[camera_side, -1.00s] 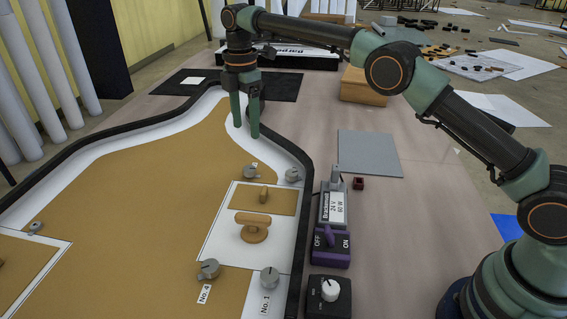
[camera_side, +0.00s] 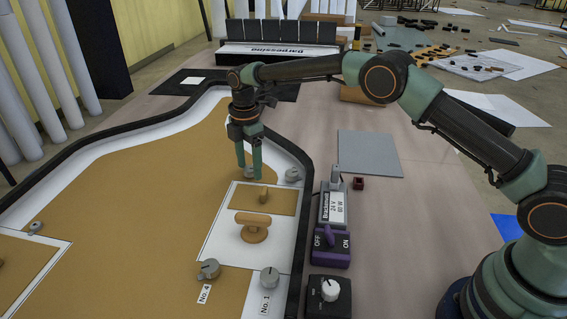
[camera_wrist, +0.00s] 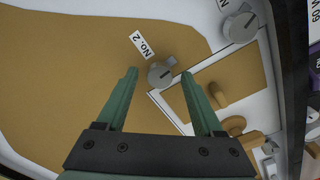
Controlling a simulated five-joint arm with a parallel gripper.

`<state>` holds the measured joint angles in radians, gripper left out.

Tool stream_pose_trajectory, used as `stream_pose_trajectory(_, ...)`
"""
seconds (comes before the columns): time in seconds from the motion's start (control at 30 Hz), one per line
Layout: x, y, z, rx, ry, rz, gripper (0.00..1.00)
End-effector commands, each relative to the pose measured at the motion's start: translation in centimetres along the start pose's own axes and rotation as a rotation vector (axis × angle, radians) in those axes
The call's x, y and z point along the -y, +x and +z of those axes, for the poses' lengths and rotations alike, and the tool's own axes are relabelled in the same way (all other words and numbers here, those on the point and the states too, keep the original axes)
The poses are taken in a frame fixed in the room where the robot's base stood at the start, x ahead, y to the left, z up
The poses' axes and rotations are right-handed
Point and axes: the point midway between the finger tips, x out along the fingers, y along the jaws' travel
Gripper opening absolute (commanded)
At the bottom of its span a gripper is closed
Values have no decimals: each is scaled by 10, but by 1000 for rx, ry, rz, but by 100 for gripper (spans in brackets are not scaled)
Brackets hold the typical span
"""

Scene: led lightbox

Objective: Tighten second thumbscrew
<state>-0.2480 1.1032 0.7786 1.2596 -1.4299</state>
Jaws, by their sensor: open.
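The No. 2 thumbscrew (camera_wrist: 160,76) is a round grey knob with a small tab, beside its "No. 2" label (camera_wrist: 143,44) in the wrist view. It sits at the edge of the tan panel (camera_wrist: 60,60). My gripper (camera_wrist: 159,73) is open, its two green fingers on either side of the knob in that view, with gaps on both sides. In the side view my gripper (camera_side: 250,170) points down over this knob, which the fingers partly hide. I cannot tell how far above the knob the fingertips are.
Another grey knob (camera_side: 293,174) stands close by on the right. Knobs No. 4 (camera_side: 208,269) and No. 1 (camera_side: 269,277) are nearer the camera. A wooden-handled cover (camera_side: 254,230), the black box wall (camera_side: 300,240) and a purple switch (camera_side: 331,248) are nearby.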

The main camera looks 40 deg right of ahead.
Motion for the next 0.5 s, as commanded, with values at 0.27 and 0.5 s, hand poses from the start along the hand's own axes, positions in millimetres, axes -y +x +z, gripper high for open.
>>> stream_pose_trajectory(0.27,0,0,0,0,0,0,11)
stream_pose_trajectory(0.5,0,-1,0,0,6,-1,0)
